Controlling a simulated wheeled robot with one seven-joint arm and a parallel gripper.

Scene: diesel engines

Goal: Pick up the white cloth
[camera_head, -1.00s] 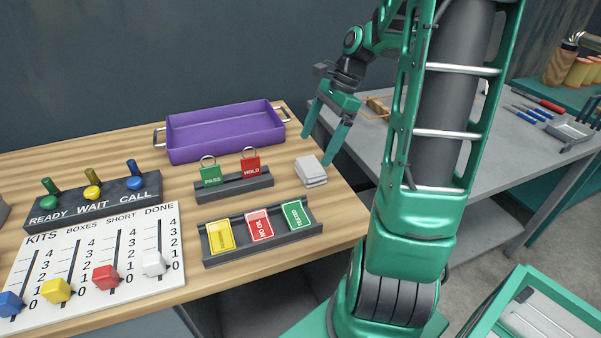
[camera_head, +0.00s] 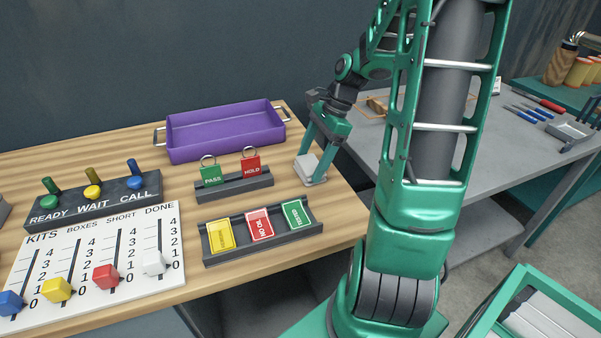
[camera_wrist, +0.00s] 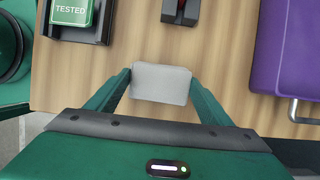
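The white cloth (camera_head: 308,169) is a small folded, pale grey-white pad near the right edge of the wooden table. It also shows in the wrist view (camera_wrist: 161,86), between the fingers. My gripper (camera_head: 311,173) is down at the cloth, with one green finger on each side of it. In the wrist view my gripper (camera_wrist: 161,77) is open about as wide as the cloth. Whether the fingers press on it, I cannot tell. The cloth appears to rest on the table.
A rack of coloured tags (camera_head: 262,244) is in front. A grey table (camera_head: 470,150) stands to the right.

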